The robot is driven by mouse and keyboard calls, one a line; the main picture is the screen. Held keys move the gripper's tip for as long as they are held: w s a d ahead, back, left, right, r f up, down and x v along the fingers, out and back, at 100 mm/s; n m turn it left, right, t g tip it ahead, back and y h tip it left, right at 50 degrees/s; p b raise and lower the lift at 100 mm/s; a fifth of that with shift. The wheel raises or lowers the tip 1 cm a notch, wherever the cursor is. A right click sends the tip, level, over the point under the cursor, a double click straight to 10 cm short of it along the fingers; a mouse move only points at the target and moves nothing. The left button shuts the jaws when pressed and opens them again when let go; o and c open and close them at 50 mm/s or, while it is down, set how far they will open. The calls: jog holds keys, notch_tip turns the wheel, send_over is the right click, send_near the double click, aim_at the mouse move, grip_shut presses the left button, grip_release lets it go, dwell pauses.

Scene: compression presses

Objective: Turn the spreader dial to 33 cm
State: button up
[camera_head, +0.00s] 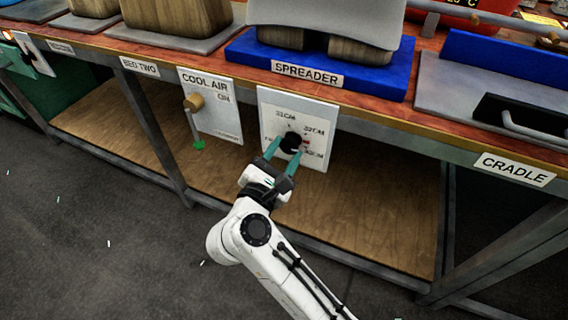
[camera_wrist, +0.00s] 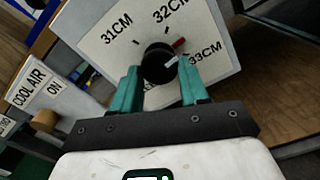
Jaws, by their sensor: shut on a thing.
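The spreader dial is a black round knob (camera_head: 291,141) on a white panel (camera_head: 316,112) below the SPREADER label. The panel reads 31CM, 32CM and 33CM, with another label partly hidden. My gripper (camera_head: 286,148), with teal fingers, is shut on the knob, one finger on each side. The fingers (camera_wrist: 160,76) hide the panel's lower part.
A cool-air panel (camera_head: 211,115) with a brass valve and a green-tipped lever hangs to the left. The blue spreader base (camera_head: 245,52) sits on the bench above. A wooden shelf (camera_head: 370,205) lies below. The CRADLE label (camera_head: 515,168) is at right.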

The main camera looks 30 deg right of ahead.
jog(key=m+b, duration=0.5)
jog(key=shift+a+f+b, duration=0.1)
jog(key=shift+f+b, duration=0.25)
jog(key=shift+r+m+b, duration=0.2)
jog(key=shift+m+b, duration=0.8)
jog(key=shift+r, duration=0.1)
jog(key=o, duration=1)
jog(key=shift+r, duration=0.1)
jog(key=p+v, duration=0.2)
jog(key=v, duration=0.8)
jog(key=shift+s+a, duration=0.25)
jog(key=shift+a, duration=0.05)
